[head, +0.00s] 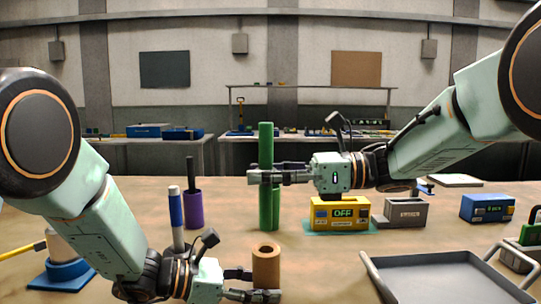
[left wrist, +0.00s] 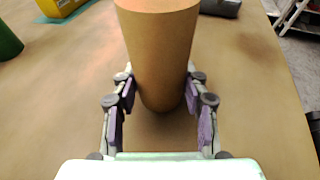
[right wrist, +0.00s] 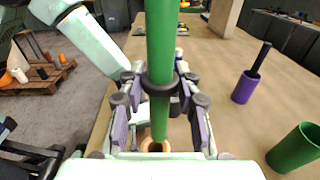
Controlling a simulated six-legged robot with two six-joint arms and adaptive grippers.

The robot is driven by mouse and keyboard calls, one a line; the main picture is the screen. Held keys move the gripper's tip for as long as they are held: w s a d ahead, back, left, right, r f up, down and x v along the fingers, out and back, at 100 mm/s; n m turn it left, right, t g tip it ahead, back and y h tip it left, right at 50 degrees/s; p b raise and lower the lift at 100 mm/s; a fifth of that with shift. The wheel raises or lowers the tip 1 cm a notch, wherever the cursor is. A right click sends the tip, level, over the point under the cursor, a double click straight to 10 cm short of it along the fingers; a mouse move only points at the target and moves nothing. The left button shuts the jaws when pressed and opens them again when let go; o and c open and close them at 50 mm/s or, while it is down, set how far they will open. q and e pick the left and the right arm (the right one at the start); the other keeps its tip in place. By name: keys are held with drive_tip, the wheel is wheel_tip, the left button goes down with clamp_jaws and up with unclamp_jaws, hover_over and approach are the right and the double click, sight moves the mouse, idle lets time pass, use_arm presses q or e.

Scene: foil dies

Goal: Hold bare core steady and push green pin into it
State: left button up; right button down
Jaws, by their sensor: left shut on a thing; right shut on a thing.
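The bare core (head: 266,268), a brown hollow cylinder, stands upright on the table in the head view. My left gripper (head: 254,285) is shut around it low down; the left wrist view shows the core (left wrist: 158,50) between both finger pads. My right gripper (head: 265,176) is shut on the upright green pin (head: 265,145) at mid-length. In the right wrist view the pin (right wrist: 160,50) points down toward the core's open top (right wrist: 155,146). In the head view the hole looks dark and empty, with the pin above it. The pin's lower end overlaps a green cylinder behind.
A green cylinder (right wrist: 295,148) and a purple core (head: 193,210) with a black pin stand nearby. A blue, white-topped cylinder (head: 176,212) stands left. A yellow box (head: 340,225) marked OFF and a grey block (head: 405,215) are behind. A dark tray (head: 440,290) lies at right.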

sight(267, 231)
drive_tip(key=shift+s, duration=0.3)
use_arm(q)
drive_tip(key=shift+s+d, duration=0.1)
use_arm(e)
drive_tip(key=shift+s+f, duration=0.1)
drive_tip(key=shift+f, duration=5.05)
drive_tip(key=c, duration=0.9)
unclamp_jaws()
drive_tip(key=shift+o, duration=0.2)
drive_tip(key=shift+f, duration=0.1)
drive_tip(key=shift+d, duration=0.1)
drive_tip(key=d, duration=1.2)
drive_tip(key=shift+r, duration=0.3)
